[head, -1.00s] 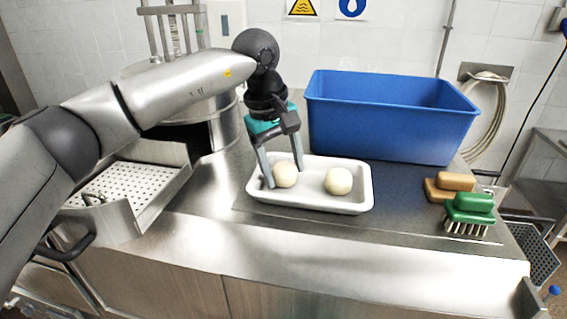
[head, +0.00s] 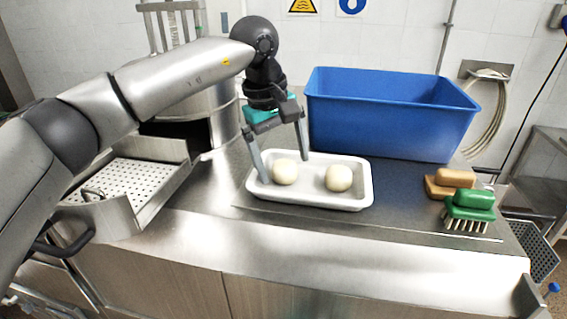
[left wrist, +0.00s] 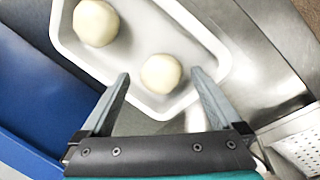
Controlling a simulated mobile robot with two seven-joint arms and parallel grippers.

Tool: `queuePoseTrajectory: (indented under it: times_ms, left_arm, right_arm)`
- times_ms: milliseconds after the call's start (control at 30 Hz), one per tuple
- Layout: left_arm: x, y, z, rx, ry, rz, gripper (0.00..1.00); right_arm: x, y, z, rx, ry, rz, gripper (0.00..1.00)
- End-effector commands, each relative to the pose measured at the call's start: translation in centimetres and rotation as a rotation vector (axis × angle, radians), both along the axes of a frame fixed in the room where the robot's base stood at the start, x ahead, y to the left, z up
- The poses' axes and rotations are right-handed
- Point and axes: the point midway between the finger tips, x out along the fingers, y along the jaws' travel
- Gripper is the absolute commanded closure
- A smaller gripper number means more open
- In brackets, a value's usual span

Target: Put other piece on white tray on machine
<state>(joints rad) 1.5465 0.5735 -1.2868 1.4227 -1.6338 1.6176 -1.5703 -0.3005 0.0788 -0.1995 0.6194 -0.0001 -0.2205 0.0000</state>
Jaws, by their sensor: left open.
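A white tray (head: 318,203) lies on the machine's grey metal top (head: 400,215) in the head view. Two round pale pieces sit in it, the left piece (head: 286,172) and the right piece (head: 338,178), apart from each other. My left gripper (head: 285,168) is open and empty above the tray's left part, its fingers spread on either side of the left piece. In the left wrist view the near piece (left wrist: 161,73) lies just beyond and between the open fingertips (left wrist: 160,75), with the other piece (left wrist: 96,22) farther off in the tray (left wrist: 65,40). My right gripper is not in view.
A large blue bin (head: 390,125) stands behind the tray. A brown brush (head: 450,182) and a green brush (head: 470,208) lie to the right. A perforated basket tray (head: 125,185) is at left, near a metal drum (head: 200,115).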

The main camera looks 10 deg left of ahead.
Motion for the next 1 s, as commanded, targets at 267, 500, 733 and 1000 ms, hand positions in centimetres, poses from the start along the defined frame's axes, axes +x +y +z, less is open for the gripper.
queuePoseTrajectory:
  times_ms: [267, 500, 733, 1000]
  left_arm:
    - [-0.8, 1.0, 5.8, -0.002, -0.006, 0.001, 0.02]
    - [-1.5, 1.6, 9.7, -0.002, -0.001, 0.001, 0.02]
    - [-1.7, 1.8, 10.8, -0.001, 0.001, 0.000, 0.02]
    - [-1.6, 1.7, 10.7, -0.004, 0.002, 0.000, 0.02]
  right_arm:
    - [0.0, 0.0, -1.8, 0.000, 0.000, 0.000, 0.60]
    - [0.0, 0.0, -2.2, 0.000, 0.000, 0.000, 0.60]
    - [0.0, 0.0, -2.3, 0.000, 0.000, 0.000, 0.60]
    - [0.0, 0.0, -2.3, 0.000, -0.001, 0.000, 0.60]
